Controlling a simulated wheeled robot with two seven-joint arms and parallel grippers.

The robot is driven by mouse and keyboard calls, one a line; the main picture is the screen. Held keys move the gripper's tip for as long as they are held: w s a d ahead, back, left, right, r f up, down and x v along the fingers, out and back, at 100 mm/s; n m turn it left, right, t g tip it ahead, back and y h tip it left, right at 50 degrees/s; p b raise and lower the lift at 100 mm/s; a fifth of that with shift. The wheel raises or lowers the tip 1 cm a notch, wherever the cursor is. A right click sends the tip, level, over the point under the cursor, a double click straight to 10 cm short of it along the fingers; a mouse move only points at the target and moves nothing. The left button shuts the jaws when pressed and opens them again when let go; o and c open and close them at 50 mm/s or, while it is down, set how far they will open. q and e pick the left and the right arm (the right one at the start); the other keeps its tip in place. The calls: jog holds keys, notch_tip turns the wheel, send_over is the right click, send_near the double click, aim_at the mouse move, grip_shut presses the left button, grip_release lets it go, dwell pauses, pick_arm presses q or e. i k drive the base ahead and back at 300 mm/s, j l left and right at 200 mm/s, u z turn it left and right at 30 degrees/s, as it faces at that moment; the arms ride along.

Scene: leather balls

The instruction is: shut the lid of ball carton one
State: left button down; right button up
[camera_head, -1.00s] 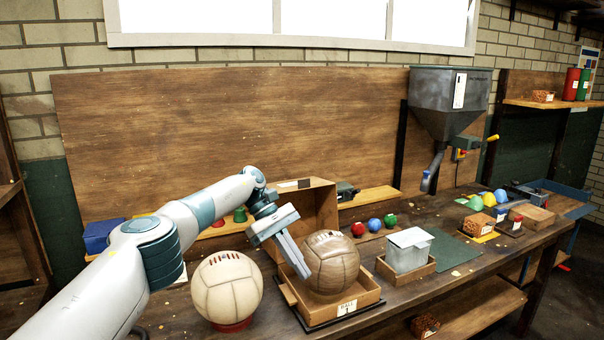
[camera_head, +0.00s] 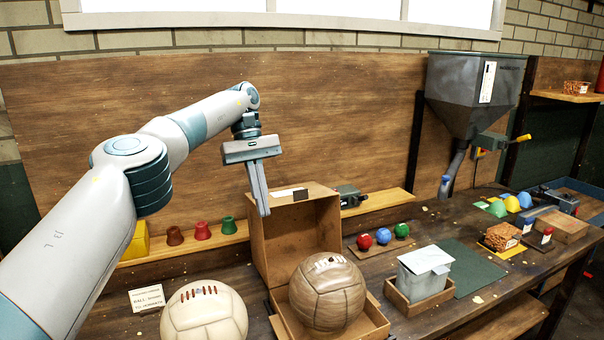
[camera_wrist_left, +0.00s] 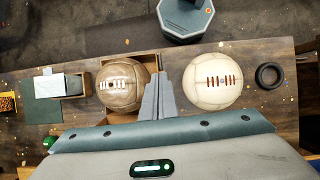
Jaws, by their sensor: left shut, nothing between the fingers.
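Ball carton one (camera_head: 374,322) is a brown cardboard box on the bench with its lid (camera_head: 318,232) standing open, upright at the back. A brown leather ball (camera_head: 327,292) sits in the carton; it also shows in the left wrist view (camera_wrist_left: 120,86). My left gripper (camera_head: 264,212) points down with its fingers together and empty, just left of the raised lid and near its top edge. In the left wrist view the closed fingers (camera_wrist_left: 158,78) appear between the brown ball and a cream ball. My right gripper is not in view.
The cream ball (camera_head: 204,316) rests left of the carton. A grey box with white flaps (camera_head: 424,272) stands in a wooden tray to the right. Small coloured balls (camera_head: 383,236) lie behind it. A hopper (camera_head: 470,95) hangs at the back right.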

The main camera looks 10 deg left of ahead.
aim_at(304, 221)
jog(key=i, duration=1.1)
